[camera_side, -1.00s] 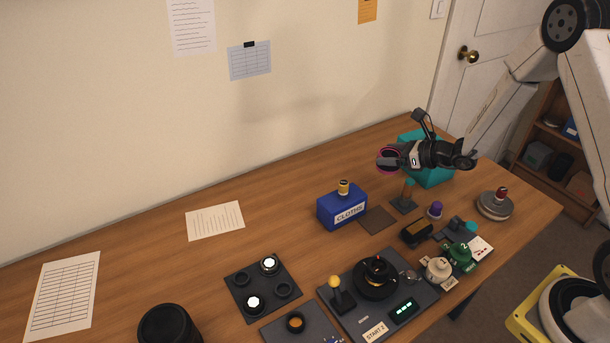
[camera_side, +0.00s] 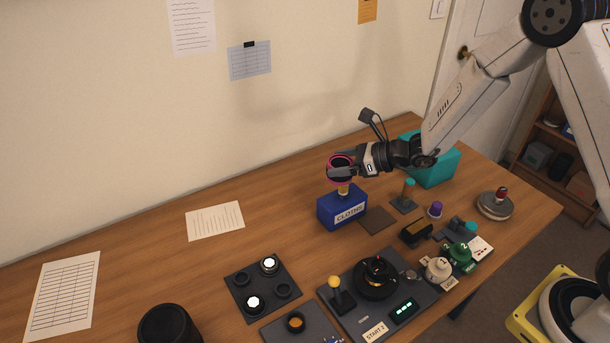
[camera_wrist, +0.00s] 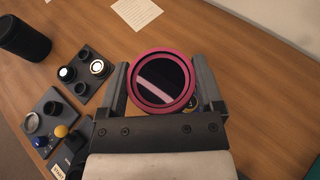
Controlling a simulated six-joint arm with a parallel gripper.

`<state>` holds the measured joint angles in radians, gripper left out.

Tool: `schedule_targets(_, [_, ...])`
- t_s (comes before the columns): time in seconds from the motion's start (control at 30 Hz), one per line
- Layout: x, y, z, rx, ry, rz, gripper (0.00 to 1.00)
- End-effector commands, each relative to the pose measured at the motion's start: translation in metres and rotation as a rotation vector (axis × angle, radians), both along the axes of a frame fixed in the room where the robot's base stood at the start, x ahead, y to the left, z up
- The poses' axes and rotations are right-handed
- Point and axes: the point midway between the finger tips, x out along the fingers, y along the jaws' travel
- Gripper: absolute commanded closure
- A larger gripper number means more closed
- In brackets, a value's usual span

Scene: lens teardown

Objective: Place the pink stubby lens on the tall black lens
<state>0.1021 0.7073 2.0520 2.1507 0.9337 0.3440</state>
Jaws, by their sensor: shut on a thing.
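My gripper (camera_side: 345,170) is shut on the pink stubby lens (camera_side: 338,161). It holds the lens in the air above the blue CLOTHS box, as seen in the side view. In the wrist view the pink lens (camera_wrist: 162,82) shows its dark glass face and pink rim between my two fingers. The tall black lens (camera_side: 169,328) stands on the table at the bottom left of the side view, partly cut off by the frame edge. It also shows at the top left of the wrist view (camera_wrist: 24,38), well apart from my gripper.
The blue CLOTHS box (camera_side: 342,210) with a small yellow-topped item stands below my gripper. A dark tray (camera_side: 262,288) with several round parts lies between it and the tall lens. A control panel with a yellow-knobbed lever (camera_side: 335,284) is in front. The table's left middle is clear except for papers (camera_side: 214,221).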

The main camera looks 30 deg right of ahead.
Motion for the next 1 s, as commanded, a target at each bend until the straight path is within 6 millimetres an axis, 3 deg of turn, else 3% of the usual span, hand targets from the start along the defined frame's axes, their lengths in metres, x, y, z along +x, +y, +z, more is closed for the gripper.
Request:
schedule_targets(0.1, [-0.006, 0.042, 0.009, 0.001, -0.002, 0.075, 0.84])
schedule_targets(0.47, [-0.042, 0.155, 0.035, 0.000, -0.002, 0.284, 0.84])
schedule_targets(0.77, [-0.093, 0.241, 0.055, 0.001, -0.002, 0.456, 0.84])
schedule_targets(1.0, [-0.145, 0.300, 0.072, 0.003, -0.002, 0.591, 0.84])
